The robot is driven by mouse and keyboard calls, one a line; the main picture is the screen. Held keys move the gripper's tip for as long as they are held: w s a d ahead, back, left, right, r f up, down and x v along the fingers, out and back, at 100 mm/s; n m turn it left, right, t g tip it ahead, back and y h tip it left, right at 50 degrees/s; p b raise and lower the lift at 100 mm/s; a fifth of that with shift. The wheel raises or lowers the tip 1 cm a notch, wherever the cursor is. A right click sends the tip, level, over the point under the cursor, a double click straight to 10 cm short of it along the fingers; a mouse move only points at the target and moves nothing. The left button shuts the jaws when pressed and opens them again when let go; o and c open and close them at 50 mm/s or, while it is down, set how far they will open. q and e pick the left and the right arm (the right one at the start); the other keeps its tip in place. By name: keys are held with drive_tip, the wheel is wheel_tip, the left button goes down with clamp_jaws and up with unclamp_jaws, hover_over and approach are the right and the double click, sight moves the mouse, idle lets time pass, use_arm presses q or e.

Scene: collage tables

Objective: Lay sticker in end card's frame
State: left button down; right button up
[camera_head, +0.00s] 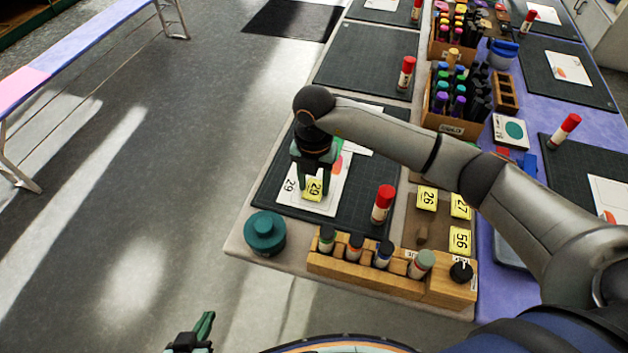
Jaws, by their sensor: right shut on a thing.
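A white card (329,195) marked 29 at its left edge lies on the dark green cutting mat (358,215) nearest me. My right gripper (315,187) points down over the card, shut on a yellow sticker (314,190) marked 29. The sticker is over or on the lower left part of the card; I cannot tell whether it touches. The card's frame is largely hidden by the gripper and sticker. My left gripper (203,333) is at the bottom edge over the floor, away from the table; its opening is unclear.
Yellow stickers 26 (427,199), 27 (461,206) and 56 (459,241) lie on a brown board (420,216). A red-capped glue stick (382,204), teal round pot (265,232) and wooden marker rack (340,272) stand near the front. A marker box (450,122) is behind.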

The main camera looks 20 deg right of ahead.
idle(0.3)
drive_tip(key=o, duration=0.6)
drive_tip(key=shift+o, duration=1.4)
wheel_tip(320, 180, up, 13)
drive_tip(key=shift+f, duration=0.2)
